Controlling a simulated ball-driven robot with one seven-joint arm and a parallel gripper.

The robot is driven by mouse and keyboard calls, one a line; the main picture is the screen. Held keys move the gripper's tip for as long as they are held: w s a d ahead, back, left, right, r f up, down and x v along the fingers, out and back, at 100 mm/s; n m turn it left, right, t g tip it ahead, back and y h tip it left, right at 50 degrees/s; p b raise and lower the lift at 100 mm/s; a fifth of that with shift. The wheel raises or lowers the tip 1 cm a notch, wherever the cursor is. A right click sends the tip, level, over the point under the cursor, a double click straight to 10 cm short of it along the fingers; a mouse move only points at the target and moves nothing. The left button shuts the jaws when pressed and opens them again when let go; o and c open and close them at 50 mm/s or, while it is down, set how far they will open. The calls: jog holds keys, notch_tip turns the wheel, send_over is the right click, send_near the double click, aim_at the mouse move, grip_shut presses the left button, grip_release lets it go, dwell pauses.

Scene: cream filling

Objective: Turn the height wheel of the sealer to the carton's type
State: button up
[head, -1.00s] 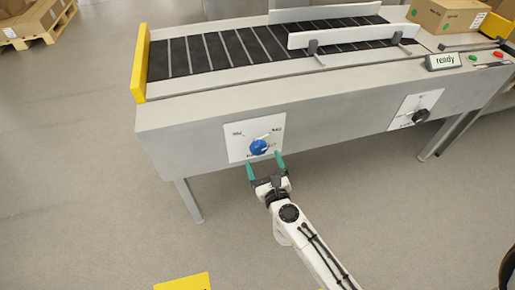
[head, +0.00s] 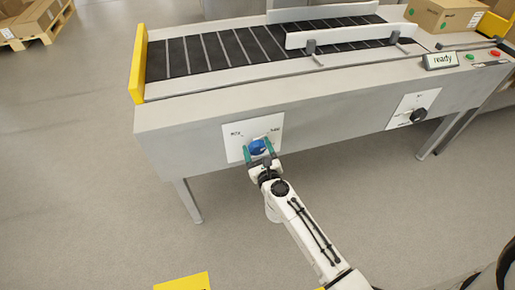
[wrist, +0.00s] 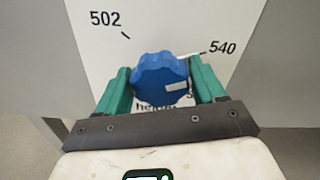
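The blue height wheel (head: 257,147) sits on a white dial plate (head: 236,134) on the machine's front. In the wrist view the wheel (wrist: 158,72) is lobed, with a white mark on its lower right. The plate reads 502 at upper left and 540 at upper right; a label at lower right is partly hidden. My gripper (head: 258,148) has its green fingers on both sides of the wheel; whether they press on it is unclear. The sealer (head: 330,108) has a dark roller bed. A brown carton (head: 444,16) stands at its right end, its label too small to read.
A second dial with a black knob (head: 418,115) is on the front to the right. A display (head: 441,61) reads "ready" near green and red buttons. A pallet with cartons (head: 32,22) is at far left. The grey floor before the machine is mostly clear; a yellow patch (head: 182,283) lies at the bottom.

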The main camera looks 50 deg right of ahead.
jog(key=c, duration=0.6)
jog(key=shift+n, duration=0.3)
jog(key=n+p, duration=0.2)
jog(key=n, duration=0.2)
jog(key=shift+r, duration=0.1)
jog(key=n+p, duration=0.2)
jog(key=n, duration=0.3)
jog(key=shift+a+n, duration=0.1)
jog(key=shift+n, duration=0.3)
jog(key=n+p, duration=0.3)
jog(key=n, duration=0.3)
jog(key=n+p, duration=0.1)
jog(key=n, duration=0.2)
jog(key=shift+f+n+p, duration=0.15)
jog(key=shift+n+p, duration=0.25)
jog(key=shift+n, duration=0.7)
jog(key=shift+f+n+p, duration=0.1)
jog(key=shift+n+p, duration=0.25)
jog(key=shift+n, duration=0.75)
